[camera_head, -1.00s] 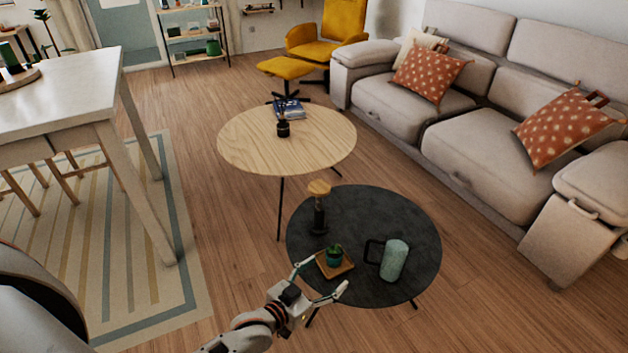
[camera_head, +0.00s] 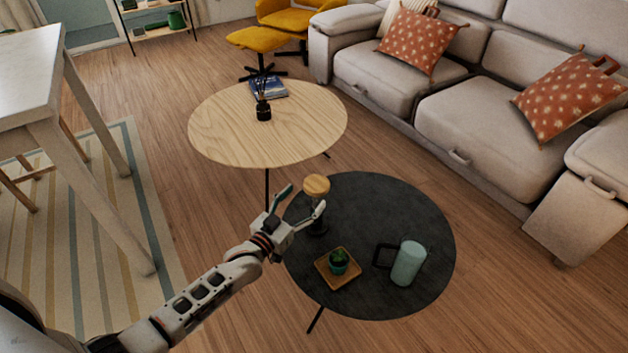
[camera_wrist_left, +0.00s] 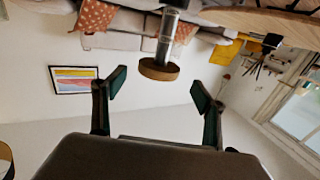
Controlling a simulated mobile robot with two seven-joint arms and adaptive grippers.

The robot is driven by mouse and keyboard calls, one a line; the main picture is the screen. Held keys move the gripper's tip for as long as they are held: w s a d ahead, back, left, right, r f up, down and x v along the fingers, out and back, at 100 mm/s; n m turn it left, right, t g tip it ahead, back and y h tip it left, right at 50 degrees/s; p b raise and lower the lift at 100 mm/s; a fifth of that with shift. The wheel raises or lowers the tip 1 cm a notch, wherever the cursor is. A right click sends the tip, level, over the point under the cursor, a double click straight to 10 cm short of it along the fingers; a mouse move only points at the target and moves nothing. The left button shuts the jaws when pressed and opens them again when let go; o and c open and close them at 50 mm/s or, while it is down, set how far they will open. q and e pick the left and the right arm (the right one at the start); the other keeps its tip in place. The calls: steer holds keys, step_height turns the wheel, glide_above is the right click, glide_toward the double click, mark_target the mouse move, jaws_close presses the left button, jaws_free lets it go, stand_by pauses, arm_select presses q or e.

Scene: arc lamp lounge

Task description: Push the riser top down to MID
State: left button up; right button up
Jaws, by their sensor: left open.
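The riser has a round wooden top (camera_head: 316,184) on a dark post and stands upright on the black round table (camera_head: 420,205). The top is raised above its base. My left gripper (camera_head: 302,201) is open and empty, just left of and close to the riser, with one finger overlapping the post in the head view. In the left wrist view, which is upside down, the wooden top (camera_wrist_left: 158,70) hangs below its clear-looking post, beyond and between the open fingers (camera_wrist_left: 158,90). I cannot tell any touch. Level marks on the riser are not readable. My right gripper is out of view.
A light wood table (camera_head: 220,125) with a dark diffuser (camera_head: 263,108) and books stands behind. A sofa (camera_head: 480,120) is at the right.

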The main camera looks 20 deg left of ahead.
mark_target(310, 194)
arm_select(q)
steer(key=shift+w+d, duration=0.15)
steer(key=shift+w, duration=0.3)
steer(key=b+x, duration=0.1)
steer(key=x, duration=0.1)
steer(key=shift+w+d+f, duration=0.15)
steer(key=shift+w, duration=0.1)
steer(key=x, duration=0.3)
steer(key=shift+b, duration=0.35)
steer(key=shift+w, duration=0.5)
steer(key=shift+r, duration=0.2)
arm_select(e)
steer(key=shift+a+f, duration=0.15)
